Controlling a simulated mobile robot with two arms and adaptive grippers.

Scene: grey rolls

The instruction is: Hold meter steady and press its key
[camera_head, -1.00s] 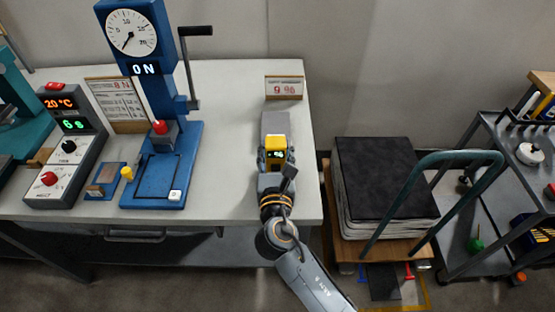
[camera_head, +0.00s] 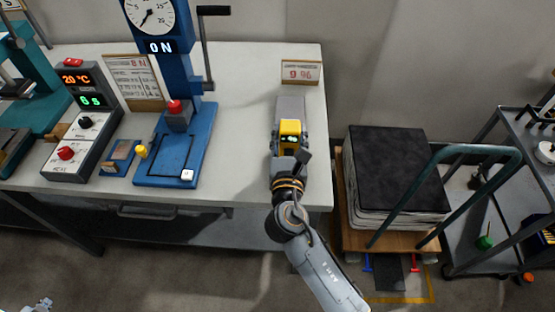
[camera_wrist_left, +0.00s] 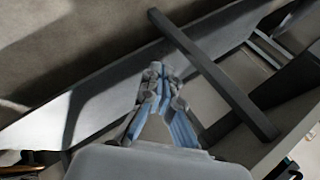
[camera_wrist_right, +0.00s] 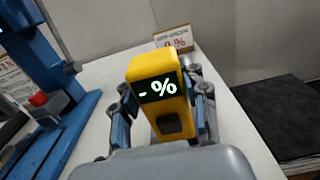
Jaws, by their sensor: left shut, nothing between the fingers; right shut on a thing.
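The meter (camera_head: 290,128) is yellow with a dark display and stands at the right end of the white bench. In the right wrist view the meter (camera_wrist_right: 160,100) shows "- %" on its display, with a dark square key (camera_wrist_right: 169,124) below it. My right gripper (camera_head: 286,148) is shut on the meter, one finger at each side. My left gripper (camera_wrist_left: 158,75) is shut and empty in the left wrist view, below the bench level by the look of it. In the head view only a small piece of my left arm (camera_head: 40,305) shows at the bottom left.
A grey block (camera_head: 290,106) is behind the meter, and a small sign (camera_head: 301,72) reading "9 %" stands further back. A blue press (camera_head: 170,150) and a control box (camera_head: 75,150) stand to the left. A trolley with a dark stack (camera_head: 398,165) is right of the bench.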

